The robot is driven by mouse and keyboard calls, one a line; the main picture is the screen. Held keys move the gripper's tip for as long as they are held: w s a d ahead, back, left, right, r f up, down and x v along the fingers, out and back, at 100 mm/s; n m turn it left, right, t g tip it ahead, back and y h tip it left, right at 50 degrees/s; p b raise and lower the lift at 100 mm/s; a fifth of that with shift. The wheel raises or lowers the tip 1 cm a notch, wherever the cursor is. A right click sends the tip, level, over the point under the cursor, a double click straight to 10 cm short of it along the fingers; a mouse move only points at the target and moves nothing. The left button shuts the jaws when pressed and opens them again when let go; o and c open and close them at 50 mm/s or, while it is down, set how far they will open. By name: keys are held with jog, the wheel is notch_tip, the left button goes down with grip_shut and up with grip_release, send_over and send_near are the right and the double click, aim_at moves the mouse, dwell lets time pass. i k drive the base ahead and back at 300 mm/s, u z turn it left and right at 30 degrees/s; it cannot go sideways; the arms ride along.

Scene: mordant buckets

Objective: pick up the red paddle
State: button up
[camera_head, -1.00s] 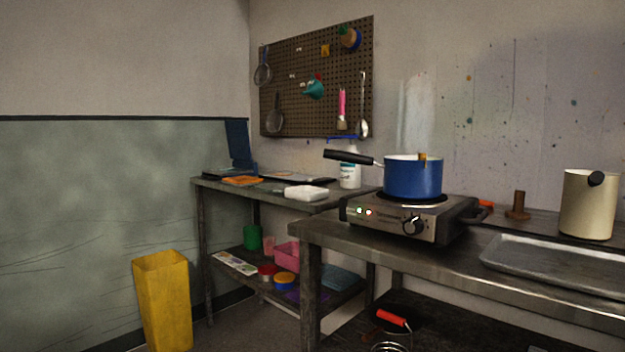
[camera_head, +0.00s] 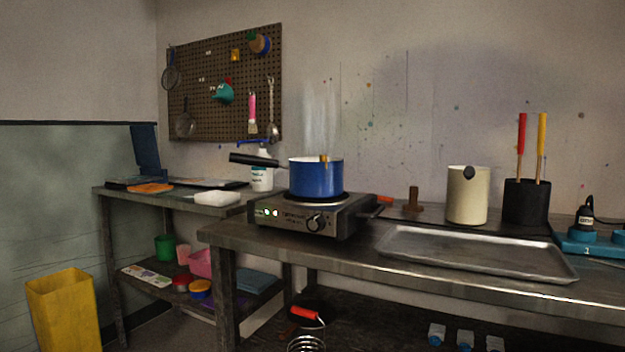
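A red paddle (camera_head: 521,135) stands upright in a black container (camera_head: 526,202) at the right of the metal table. Its red handle points up and its lower end is hidden inside the container. A paddle with a yellow handle (camera_head: 542,134) stands beside it in the same container. My gripper is not in view.
A cream pitcher (camera_head: 467,196) stands left of the black container, and a metal tray (camera_head: 475,255) lies in front. A blue pot (camera_head: 316,177) steams on a lit hot plate (camera_head: 311,216). A blue device (camera_head: 590,242) sits at the right edge. A yellow bin (camera_head: 63,311) stands on the floor.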

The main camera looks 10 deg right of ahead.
aim_at(522, 116)
jog(key=z, duration=0.9)
